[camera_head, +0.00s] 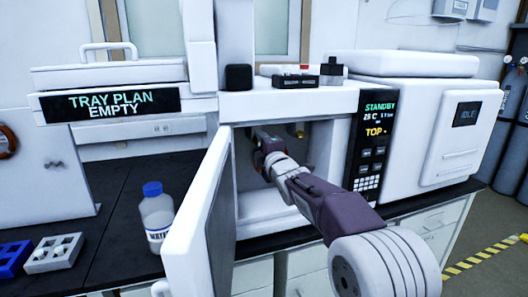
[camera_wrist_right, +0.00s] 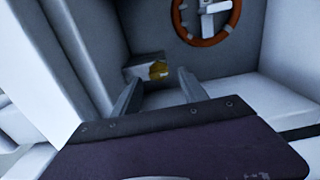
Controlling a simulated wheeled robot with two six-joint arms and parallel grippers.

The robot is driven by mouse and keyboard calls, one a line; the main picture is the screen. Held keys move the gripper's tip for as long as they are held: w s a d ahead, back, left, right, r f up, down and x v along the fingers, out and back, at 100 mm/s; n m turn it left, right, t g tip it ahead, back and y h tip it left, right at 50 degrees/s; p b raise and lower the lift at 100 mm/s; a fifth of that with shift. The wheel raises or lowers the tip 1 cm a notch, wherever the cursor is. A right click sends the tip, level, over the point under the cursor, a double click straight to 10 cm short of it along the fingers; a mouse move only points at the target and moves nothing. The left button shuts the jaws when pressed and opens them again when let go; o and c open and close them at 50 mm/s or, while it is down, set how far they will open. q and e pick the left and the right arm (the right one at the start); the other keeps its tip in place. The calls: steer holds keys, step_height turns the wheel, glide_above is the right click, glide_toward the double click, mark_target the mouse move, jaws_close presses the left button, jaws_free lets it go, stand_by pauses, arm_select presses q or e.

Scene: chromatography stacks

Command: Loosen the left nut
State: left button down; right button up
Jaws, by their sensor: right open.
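My right arm reaches through the open front of the white oven (camera_head: 285,103), with the right gripper (camera_head: 264,150) inside the chamber. In the right wrist view the two fingers of this gripper (camera_wrist_right: 160,84) are apart with nothing between them. A brass-coloured nut (camera_wrist_right: 158,70) on a pale block lies just beyond the fingertips, roughly in line with the gap. In the head view a small brass-coloured part (camera_head: 297,131) shows at the chamber's back, right of the gripper. I cannot tell whether it is the same nut. My left gripper is not in view.
The oven door (camera_head: 190,225) stands open on the left. An orange ring (camera_wrist_right: 181,22) with a pale fitting is on the chamber's back wall. A blue-capped bottle (camera_head: 157,215), a blue rack (camera_head: 12,258) and a white rack (camera_head: 54,253) stand on the dark bench.

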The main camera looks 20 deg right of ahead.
steer(key=s, duration=0.7)
steer(key=shift+d, duration=0.15)
steer(key=s+a+f+m+g, duration=0.1)
steer(key=s+f+m+g, duration=0.25)
steer(key=f, duration=0.95)
steer(key=s+a+f+m+g, duration=0.1)
steer(key=s+f+m+g, duration=0.3)
steer(key=f, duration=0.8)
steer(key=s+f+m+g, duration=0.5)
steer(key=s+f, duration=0.2)
steer(key=s, duration=0.4)
steer(key=s+f+m+g, duration=0.4)
steer(key=s+f+m, duration=0.25)
steer(key=s, duration=0.45)
step_height(320, 180, up, 24)
steer(key=p, duration=2.4)
